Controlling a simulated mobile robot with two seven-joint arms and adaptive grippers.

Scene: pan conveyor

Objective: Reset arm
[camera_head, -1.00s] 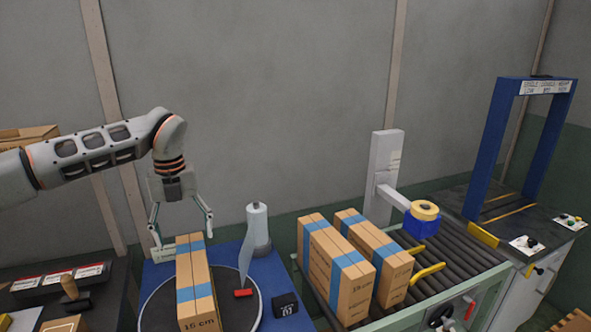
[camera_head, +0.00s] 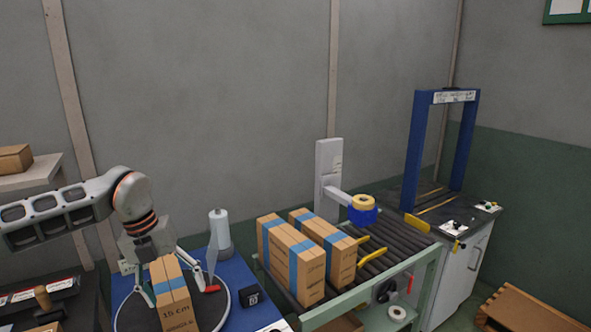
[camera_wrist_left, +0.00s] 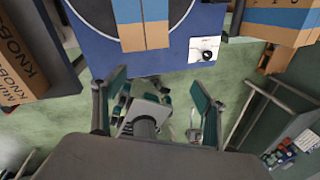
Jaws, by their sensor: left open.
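My left gripper (camera_head: 181,283) is at the lower left of the head view, at the end of the arm coming in from the left. Its fingers are spread and lie either side of a brown box with blue tape (camera_head: 176,313) in the picture. In the left wrist view the gripper (camera_wrist_left: 160,98) is open, with no box between its fingers. The taped box (camera_wrist_left: 145,34) shows there at the top, apart from the fingertips. It stands on a round dark turntable (camera_head: 128,318) on a blue table (camera_head: 238,272). My right gripper is not in view.
Two taped boxes (camera_head: 285,262) (camera_head: 325,245) stand on the roller conveyor (camera_head: 393,237) to the right. A tape roll (camera_head: 363,202) is on a post arm there. A blue frame (camera_head: 421,145) stands farther right.

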